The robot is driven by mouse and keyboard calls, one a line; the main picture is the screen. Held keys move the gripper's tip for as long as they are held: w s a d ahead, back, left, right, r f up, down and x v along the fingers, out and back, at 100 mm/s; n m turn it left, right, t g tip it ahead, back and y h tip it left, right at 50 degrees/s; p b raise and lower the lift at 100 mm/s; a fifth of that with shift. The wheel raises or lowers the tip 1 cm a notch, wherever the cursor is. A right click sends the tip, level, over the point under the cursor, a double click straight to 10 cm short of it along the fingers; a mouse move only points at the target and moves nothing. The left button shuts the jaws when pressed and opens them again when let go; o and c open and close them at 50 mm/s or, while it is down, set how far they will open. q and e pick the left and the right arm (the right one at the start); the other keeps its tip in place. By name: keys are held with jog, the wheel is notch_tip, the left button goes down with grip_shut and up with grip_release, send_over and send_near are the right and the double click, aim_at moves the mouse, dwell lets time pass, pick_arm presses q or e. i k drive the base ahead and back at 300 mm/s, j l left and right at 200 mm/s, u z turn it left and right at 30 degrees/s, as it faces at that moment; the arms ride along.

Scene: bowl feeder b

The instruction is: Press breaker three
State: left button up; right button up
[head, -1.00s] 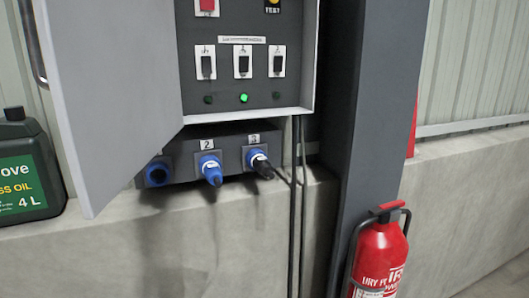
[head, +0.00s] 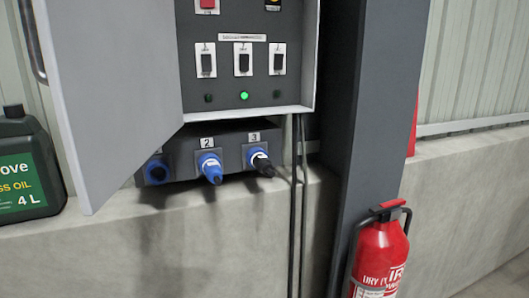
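An open electrical cabinet (head: 220,87) shows at the upper middle of the head view. Three breakers with black switches on white plates sit in a row: the left breaker (head: 206,62), the middle breaker (head: 243,62) and the right breaker (head: 278,61). Below them are three lamps; the middle lamp (head: 244,96) glows green, while the left lamp (head: 208,98) and right lamp (head: 276,94) are dark. The switch positions are too small to tell. Neither of my grippers is in view.
The cabinet door (head: 105,95) stands open at the left. Below is a socket box (head: 181,159) with blue connectors and labels 2 and 3. An oil can (head: 27,170) stands on the ledge at left. A column (head: 370,100) and red fire extinguisher (head: 380,255) are at right.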

aim_at(278, 64)
jog(key=j+z, duration=0.3)
jog(key=j, duration=1.05)
